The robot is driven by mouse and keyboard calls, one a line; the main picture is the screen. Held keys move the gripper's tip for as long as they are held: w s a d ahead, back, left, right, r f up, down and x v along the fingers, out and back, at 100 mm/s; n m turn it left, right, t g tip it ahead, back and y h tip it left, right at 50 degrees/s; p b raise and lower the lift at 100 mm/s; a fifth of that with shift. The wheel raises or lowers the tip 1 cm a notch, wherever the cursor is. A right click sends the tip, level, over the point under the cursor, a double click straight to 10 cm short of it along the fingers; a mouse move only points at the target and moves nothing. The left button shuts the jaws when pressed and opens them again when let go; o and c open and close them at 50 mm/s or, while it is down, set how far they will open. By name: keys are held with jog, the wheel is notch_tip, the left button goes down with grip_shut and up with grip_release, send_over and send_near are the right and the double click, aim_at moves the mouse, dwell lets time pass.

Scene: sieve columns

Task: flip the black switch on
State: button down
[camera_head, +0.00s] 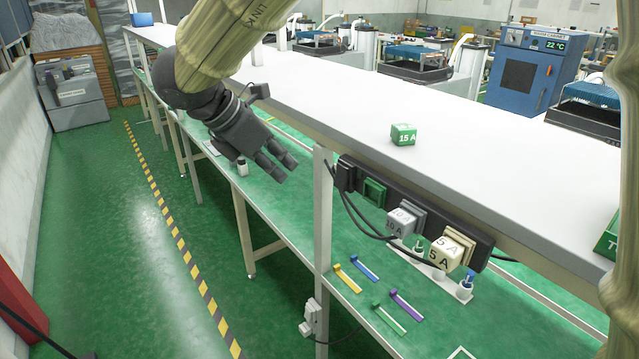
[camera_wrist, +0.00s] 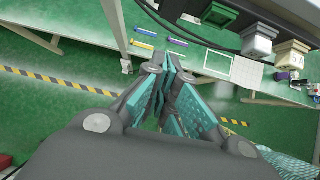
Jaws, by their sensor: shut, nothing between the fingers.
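I cannot pick out a black switch for certain. A black block (camera_head: 345,173) with cables sits at the left end of a dark strip (camera_head: 377,187) on the bench edge, and it may be a plug or a switch. A pale grey box (camera_head: 311,314) hangs low on the bench post; it also shows in the wrist view (camera_wrist: 126,65). My gripper (camera_head: 284,167) is shut and empty, in the air to the left of the post and the strip. In the wrist view its fingers (camera_wrist: 172,62) meet, pointing toward the bench.
The strip bears a green socket (camera_head: 374,192), a grey 10 A block (camera_head: 401,221) and a cream 5 A block (camera_head: 446,251). A green 15 A block (camera_head: 403,134) stands on the white bench top (camera_head: 340,103). Several coloured bars lie on the lower green shelf. Black cables hang before the strip.

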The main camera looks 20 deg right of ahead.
aim_at(341, 178)
jog(key=d+r+p+x, duration=0.1)
jog(key=p+x, duration=0.4)
jog(key=x, duration=0.7)
jog(key=shift+w+d, duration=0.4)
jog(key=shift+d, duration=0.35)
jog(key=shift+w+f, duration=0.1)
jog(key=shift+d+r, duration=0.15)
jog(key=shift+r, duration=0.65)
